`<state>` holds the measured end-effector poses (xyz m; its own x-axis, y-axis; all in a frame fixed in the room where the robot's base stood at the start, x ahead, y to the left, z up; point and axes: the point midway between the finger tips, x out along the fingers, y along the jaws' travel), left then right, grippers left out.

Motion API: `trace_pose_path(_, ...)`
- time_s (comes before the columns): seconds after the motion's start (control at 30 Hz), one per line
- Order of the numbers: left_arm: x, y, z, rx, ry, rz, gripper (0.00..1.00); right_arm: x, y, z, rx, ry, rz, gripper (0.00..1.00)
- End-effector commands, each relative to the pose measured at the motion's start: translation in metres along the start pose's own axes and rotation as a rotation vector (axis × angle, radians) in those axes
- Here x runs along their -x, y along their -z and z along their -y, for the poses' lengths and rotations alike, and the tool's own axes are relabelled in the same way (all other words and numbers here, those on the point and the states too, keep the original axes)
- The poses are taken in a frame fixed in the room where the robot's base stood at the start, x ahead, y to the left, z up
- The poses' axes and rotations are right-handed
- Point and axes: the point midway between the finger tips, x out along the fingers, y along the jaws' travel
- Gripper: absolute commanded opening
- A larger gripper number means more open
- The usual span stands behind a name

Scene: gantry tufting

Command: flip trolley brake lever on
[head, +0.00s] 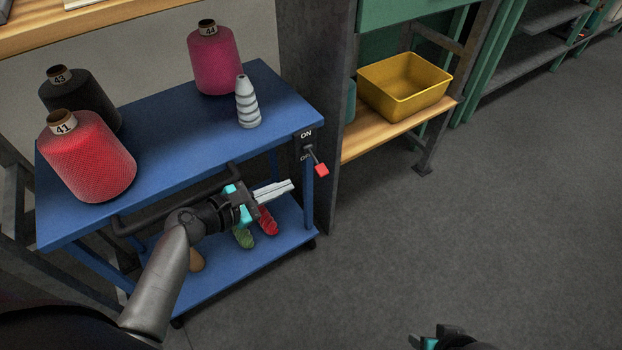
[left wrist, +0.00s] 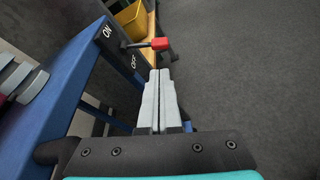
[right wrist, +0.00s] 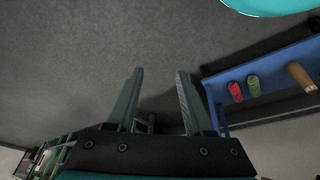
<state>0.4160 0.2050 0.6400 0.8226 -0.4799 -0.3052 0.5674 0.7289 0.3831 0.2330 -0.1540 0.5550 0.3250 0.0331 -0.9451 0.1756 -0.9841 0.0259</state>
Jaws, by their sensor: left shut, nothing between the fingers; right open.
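The blue trolley (head: 185,142) stands at the left of the head view. Its brake lever (head: 321,168) has a red tip and sticks out from the dark plate at the near right corner, below the ON label and beside the OFF label. In the left wrist view the red tip (left wrist: 160,44) is just beyond the fingertips, apart from them. My left gripper (head: 290,186) is shut and empty, a little below and left of the lever. My right gripper (right wrist: 158,72) is open and empty; only part of it shows at the bottom of the head view.
Yarn cones stand on the trolley top: red (head: 88,160), black (head: 85,100), magenta (head: 213,60) and a small grey striped one (head: 247,103). Small spools lie on the lower shelf. A yellow bin (head: 405,88) sits on a wooden shelf behind. The floor at right is clear.

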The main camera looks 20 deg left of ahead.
Motion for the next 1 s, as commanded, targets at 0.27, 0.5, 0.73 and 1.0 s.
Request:
trace_pose_path(0.27,-0.045,0.001,0.0,0.0,-0.001,0.003,0.0,0.027,0.013,-0.001,-0.001,-0.003,-0.047,0.52)
trace_pose_path(0.5,-0.075,0.001,0.001,0.001,0.0,0.002,0.0,0.048,0.021,0.0,0.0,-0.002,-0.094,0.52)
trace_pose_path(0.73,-0.088,0.0,0.0,-0.001,0.0,0.0,0.0,0.057,0.026,0.001,0.002,0.002,-0.126,0.52)
trace_pose_path(1.0,-0.089,-0.001,0.0,-0.001,0.001,0.0,0.0,0.059,0.026,0.002,0.002,0.003,-0.13,0.52)
